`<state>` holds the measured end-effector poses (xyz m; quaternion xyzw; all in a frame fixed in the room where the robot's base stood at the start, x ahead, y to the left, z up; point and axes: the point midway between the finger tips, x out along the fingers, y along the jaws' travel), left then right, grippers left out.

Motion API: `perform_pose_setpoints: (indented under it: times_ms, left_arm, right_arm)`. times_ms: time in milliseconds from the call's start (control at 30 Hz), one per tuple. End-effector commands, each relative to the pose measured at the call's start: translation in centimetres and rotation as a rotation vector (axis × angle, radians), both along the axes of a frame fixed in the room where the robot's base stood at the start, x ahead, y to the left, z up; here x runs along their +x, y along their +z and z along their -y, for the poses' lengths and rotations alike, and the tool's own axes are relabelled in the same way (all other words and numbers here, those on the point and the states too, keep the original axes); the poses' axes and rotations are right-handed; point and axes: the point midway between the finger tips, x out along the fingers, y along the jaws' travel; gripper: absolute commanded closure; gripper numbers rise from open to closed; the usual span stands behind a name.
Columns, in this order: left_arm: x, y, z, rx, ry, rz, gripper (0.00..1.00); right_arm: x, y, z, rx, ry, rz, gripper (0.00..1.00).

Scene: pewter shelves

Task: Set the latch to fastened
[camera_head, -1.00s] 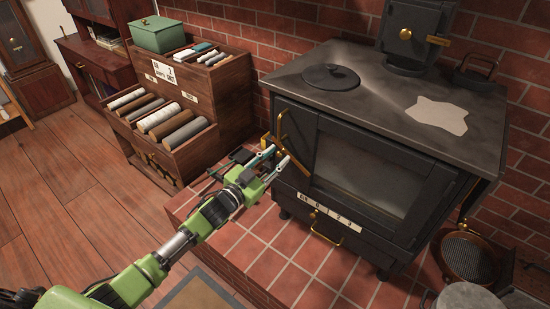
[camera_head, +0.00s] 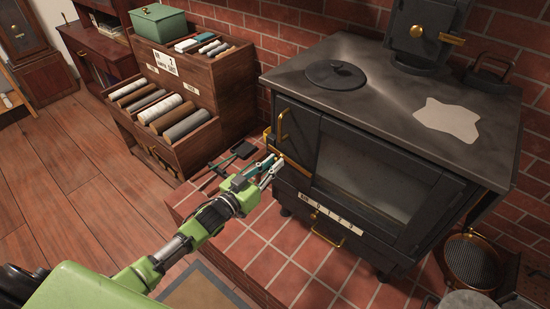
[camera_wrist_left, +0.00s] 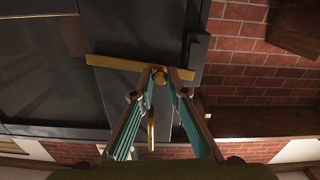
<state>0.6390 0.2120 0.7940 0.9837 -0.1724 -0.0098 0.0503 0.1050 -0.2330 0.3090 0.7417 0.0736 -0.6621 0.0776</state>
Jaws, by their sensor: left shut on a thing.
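The latch is a brass bar (camera_head: 297,166) on the front left edge of the black stove (camera_head: 345,150). In the head view it slants down to the right. In the left wrist view the latch (camera_wrist_left: 113,62) lies almost level across the stove front, with its right end at the fingers. My left gripper (camera_head: 277,161) is at the latch's left part and is shut on it. In the wrist view the fingertips (camera_wrist_left: 163,74) sit on either side of a small brass part, and they partly hide the bar. My right gripper is not in view.
An upright brass handle (camera_head: 283,124) is just above the latch. A tiled hearth (camera_head: 265,235) lies under the stove. Left of it stands a wooden rack (camera_head: 205,105) with rolls. Dark tools (camera_head: 235,157) lie on the hearth behind my gripper. A round pan (camera_head: 470,260) is at right.

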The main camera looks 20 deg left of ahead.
Motion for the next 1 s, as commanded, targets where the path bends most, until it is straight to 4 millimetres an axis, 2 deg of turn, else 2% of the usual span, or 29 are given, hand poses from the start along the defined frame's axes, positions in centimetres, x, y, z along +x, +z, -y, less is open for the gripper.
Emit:
perform_pose_setpoints:
  times_ms: [200,300,833,867,900,933,1000]
  left_arm:
    - [0.1,-1.0,-0.1,-0.106,0.0,-0.033,1.0]
    - [0.1,-1.3,-0.1,-0.136,-0.001,-0.044,1.0]
    - [0.1,-1.6,-0.1,-0.166,-0.001,-0.058,1.0]
    - [0.0,-1.7,-0.1,-0.166,0.0,-0.058,0.83]
    - [0.0,-1.7,-0.1,-0.166,-0.001,-0.059,0.73]
    - [0.0,-1.7,-0.1,-0.166,-0.001,-0.059,0.69]
    - [0.0,-1.7,-0.1,-0.165,-0.001,-0.058,0.69]
  right_arm:
    - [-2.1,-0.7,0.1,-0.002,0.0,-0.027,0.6]
    - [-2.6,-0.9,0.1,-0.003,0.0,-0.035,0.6]
    - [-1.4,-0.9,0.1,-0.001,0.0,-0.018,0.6]
    - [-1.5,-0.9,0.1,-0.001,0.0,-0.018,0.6]
    - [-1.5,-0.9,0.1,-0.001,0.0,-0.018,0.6]
    - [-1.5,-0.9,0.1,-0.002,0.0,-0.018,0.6]
    - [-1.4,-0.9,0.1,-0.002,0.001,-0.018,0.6]
